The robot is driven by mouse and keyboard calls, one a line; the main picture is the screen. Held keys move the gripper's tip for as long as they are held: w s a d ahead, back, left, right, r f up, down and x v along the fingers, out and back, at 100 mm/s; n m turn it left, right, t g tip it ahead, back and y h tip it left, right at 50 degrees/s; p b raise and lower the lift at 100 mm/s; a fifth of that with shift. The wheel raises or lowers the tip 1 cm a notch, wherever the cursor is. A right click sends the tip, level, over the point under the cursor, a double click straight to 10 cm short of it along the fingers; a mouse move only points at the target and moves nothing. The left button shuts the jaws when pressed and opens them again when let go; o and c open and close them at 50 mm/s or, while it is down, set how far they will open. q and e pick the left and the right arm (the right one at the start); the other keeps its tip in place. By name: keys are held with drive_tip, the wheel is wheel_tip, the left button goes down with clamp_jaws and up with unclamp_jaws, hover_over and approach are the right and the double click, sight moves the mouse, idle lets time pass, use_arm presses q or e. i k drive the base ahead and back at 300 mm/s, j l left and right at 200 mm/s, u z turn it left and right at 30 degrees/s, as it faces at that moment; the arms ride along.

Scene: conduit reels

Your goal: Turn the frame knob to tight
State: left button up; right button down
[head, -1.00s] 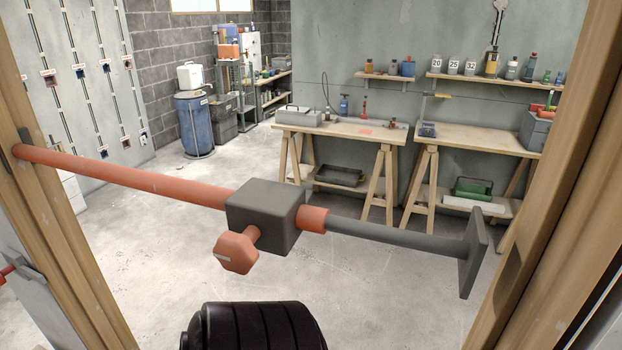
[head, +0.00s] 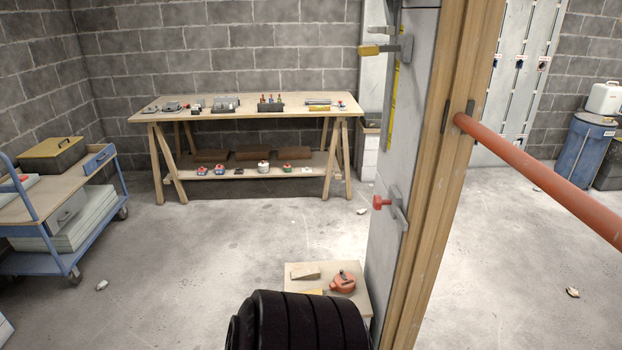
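The frame knob is not in the head view now. An orange-red bar (head: 545,180) runs from a wooden door post (head: 438,190) out past the right edge, and only this end of it shows. A small red knob (head: 380,202) sits on a grey clamp on the post's side panel; I cannot tell whether it belongs to the bar. Neither of my grippers is in view.
A low wooden stand (head: 353,302) with a red tape reel (head: 343,282) is beside the post. A long workbench (head: 240,112) with small items stands at the back wall. A blue trolley (head: 60,210) is at left.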

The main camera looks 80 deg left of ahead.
sight(378, 202)
drive_tip(key=l+u, duration=0.1)
drive_tip(key=u, duration=2.05)
drive_tip(key=i+j+z, duration=0.25)
drive_tip(key=j, duration=0.25)
drive_tip(key=i, duration=0.1)
